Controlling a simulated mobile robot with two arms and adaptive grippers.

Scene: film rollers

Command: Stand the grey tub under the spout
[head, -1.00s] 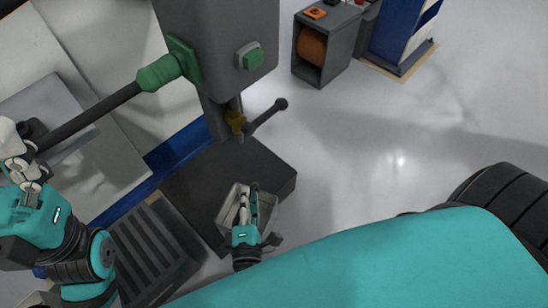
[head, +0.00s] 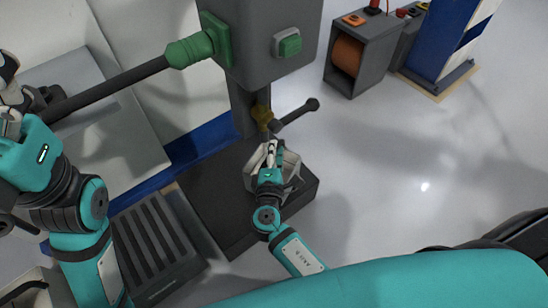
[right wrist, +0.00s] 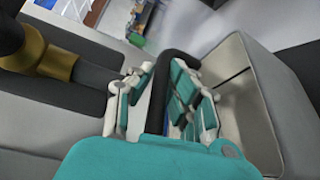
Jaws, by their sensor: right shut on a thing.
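The grey tub (head: 290,172), a pale open-topped container, is at the dark plinth below the grey machine column. In the right wrist view its light inner wall (right wrist: 228,62) and open inside fill the right side. My right gripper (head: 271,152) is shut on the tub's dark rim or handle bar (right wrist: 160,85). The spout with its brass fitting (head: 262,114) is just above and behind the tub; the brass also shows in the right wrist view (right wrist: 48,65). Whether the tub touches the plinth is unclear. My left gripper (head: 14,118) is at the far left, fingers unclear.
A black bar with a green sleeve (head: 190,50) reaches left from the column. A dark lever (head: 298,112) sticks out right of the spout. The plinth (head: 215,195) has bare surface left of the tub. A slatted grey grate (head: 155,245) lies left.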

